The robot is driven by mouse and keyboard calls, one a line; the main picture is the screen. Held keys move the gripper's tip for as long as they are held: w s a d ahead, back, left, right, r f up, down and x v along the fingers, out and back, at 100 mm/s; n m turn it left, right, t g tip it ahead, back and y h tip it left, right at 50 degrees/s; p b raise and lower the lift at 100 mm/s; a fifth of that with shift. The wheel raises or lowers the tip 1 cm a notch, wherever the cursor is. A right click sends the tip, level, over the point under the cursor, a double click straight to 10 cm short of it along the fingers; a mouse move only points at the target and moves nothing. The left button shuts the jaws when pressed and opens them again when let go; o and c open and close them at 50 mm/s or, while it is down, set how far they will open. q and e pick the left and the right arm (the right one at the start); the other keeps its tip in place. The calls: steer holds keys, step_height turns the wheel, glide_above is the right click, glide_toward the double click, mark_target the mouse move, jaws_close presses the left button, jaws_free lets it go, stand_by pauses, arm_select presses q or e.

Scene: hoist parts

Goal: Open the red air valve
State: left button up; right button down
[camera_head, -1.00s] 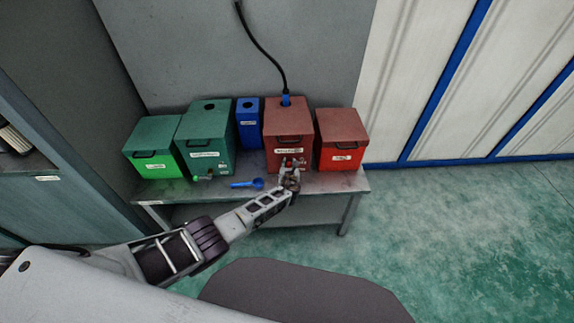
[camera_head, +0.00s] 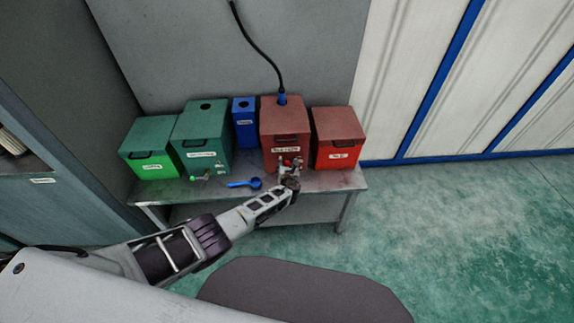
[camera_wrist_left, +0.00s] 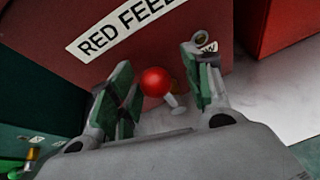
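The red feed box (camera_head: 285,125) stands on the table, with a black hose plugged in at its top. The red valve knob (camera_wrist_left: 155,82), a round ball on a pale stem, sits low in front of the box. My left gripper (camera_head: 290,166) is at the lower front of this box. In the left wrist view the left gripper (camera_wrist_left: 165,90) is open, its green-padded fingers on either side of the knob with gaps visible. My right gripper is not in view.
Another red box (camera_head: 338,132) stands to the right. A blue box (camera_head: 245,125) and two green boxes (camera_head: 150,138) stand to the left. A blue scoop-like tool (camera_head: 245,184) lies on the table (camera_head: 340,181). The floor to the right is clear.

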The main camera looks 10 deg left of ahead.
arm_select(q)
steer(key=shift+a, duration=0.1)
stand_by(0.3)
steer(key=shift+s+r, duration=0.1)
steer(key=shift+s, duration=0.1)
steer(key=shift+v, duration=1)
steer(key=v, duration=0.9)
steer(key=shift+s, duration=0.25)
steer(key=shift+r, duration=0.15)
stand_by(0.6)
